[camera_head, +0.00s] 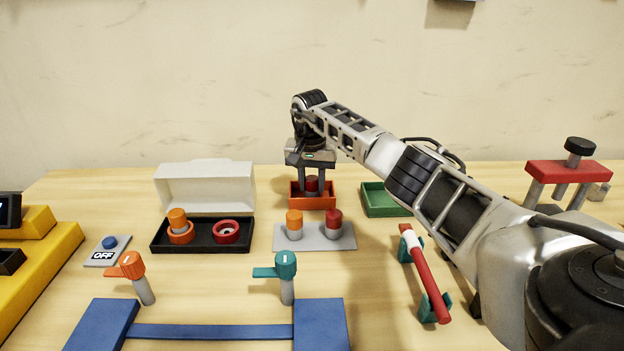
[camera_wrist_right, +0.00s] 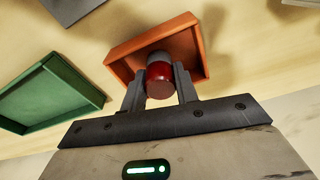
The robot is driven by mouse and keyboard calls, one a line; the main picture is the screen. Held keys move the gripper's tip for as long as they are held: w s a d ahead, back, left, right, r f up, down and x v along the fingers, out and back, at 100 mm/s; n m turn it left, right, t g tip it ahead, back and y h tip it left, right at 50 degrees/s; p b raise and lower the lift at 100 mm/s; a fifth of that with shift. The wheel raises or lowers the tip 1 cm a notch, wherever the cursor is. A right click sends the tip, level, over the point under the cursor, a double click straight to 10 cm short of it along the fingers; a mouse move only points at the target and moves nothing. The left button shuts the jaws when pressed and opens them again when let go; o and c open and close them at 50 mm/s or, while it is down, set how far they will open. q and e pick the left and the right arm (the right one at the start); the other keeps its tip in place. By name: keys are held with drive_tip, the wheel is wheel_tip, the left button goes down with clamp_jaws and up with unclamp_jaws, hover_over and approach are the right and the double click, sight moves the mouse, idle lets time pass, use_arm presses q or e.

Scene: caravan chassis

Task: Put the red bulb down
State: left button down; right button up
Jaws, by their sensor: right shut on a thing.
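The red bulb (camera_wrist_right: 159,80) is between the fingers of my right gripper (camera_wrist_right: 160,88), which is shut on it. In the right wrist view the bulb is over the orange tray (camera_wrist_right: 122,62), within its walls; whether it touches the tray floor I cannot tell. In the head view the red bulb (camera_head: 312,184) shows at the orange tray (camera_head: 313,203), below my right gripper (camera_head: 311,172). Another red bulb (camera_head: 334,219) stands on the grey plate (camera_head: 315,243) beside an orange bulb (camera_head: 294,222). My left gripper is not in view.
A green tray (camera_head: 384,200) stands right of the orange one. A black base (camera_head: 202,247) holds an orange bulb in one socket and an empty red socket (camera_head: 226,231), with a white lid (camera_head: 205,187) behind. Levers (camera_head: 287,280) and a red-handled rod (camera_head: 425,278) stand in front.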

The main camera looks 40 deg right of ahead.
sight(311, 181)
drive_tip(key=shift+f, duration=0.1)
drive_tip(key=o, duration=0.9)
drive_tip(key=shift+o, duration=0.2)
wheel_tip(311, 181, up, 12)
drive_tip(key=a, duration=0.1)
drive_tip(key=shift+s, duration=0.45)
drive_tip(key=shift+a, duration=0.1)
